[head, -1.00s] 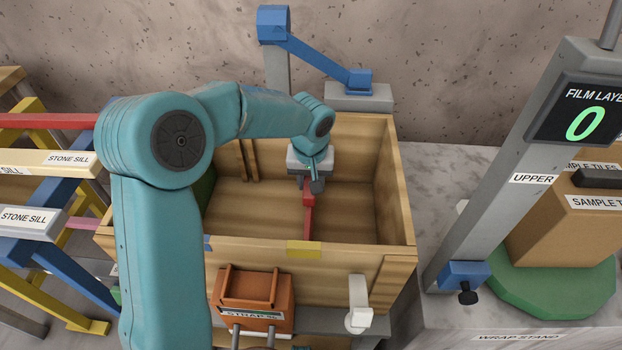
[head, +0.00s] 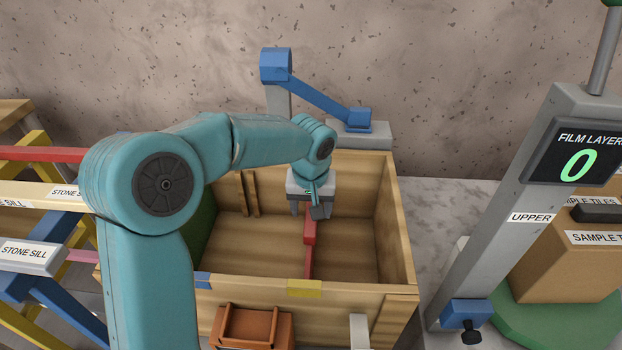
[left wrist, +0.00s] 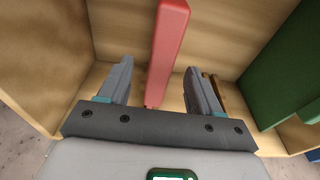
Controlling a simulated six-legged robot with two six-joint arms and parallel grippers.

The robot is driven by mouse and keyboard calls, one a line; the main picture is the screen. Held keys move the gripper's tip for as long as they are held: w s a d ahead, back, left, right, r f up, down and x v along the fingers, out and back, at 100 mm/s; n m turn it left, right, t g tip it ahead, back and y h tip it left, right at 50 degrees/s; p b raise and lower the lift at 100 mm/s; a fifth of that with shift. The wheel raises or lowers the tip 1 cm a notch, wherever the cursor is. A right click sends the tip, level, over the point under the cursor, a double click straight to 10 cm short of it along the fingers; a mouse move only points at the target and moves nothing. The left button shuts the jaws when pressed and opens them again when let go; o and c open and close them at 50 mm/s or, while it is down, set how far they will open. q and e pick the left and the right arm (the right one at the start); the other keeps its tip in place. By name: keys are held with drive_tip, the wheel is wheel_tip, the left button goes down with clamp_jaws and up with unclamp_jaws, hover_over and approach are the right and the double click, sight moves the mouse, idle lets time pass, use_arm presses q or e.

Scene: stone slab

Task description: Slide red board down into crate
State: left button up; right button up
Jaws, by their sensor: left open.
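The wooden crate (head: 405,250) stands open in the middle of the head view. The red board (head: 309,240) stands inside it, seen edge-on, running from the front wall toward the back, near the yellow mark (head: 304,288) on the front rim. My left gripper (head: 310,212) is over the crate at the board's top. In the left wrist view the red board (left wrist: 166,50) shows between the two open fingers of the left gripper (left wrist: 158,90), with a gap on each side. The board's lower edge is hidden. My right gripper is not in view.
A green panel (left wrist: 285,60) stands inside the crate at one side. An orange strap box (head: 250,328) sits before the crate. A grey post with a display (head: 575,150) stands right. Racks with stone sills (head: 28,255) are at left.

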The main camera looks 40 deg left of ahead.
use_arm(q)
wheel_tip(320, 180, up, 12)
drive_tip(key=s+p, duration=0.1)
drive_tip(key=p, duration=0.1)
drive_tip(key=shift+s+d+f, duration=0.2)
drive_tip(key=shift+d, duration=0.25)
drive_tip(key=shift+s, duration=0.1)
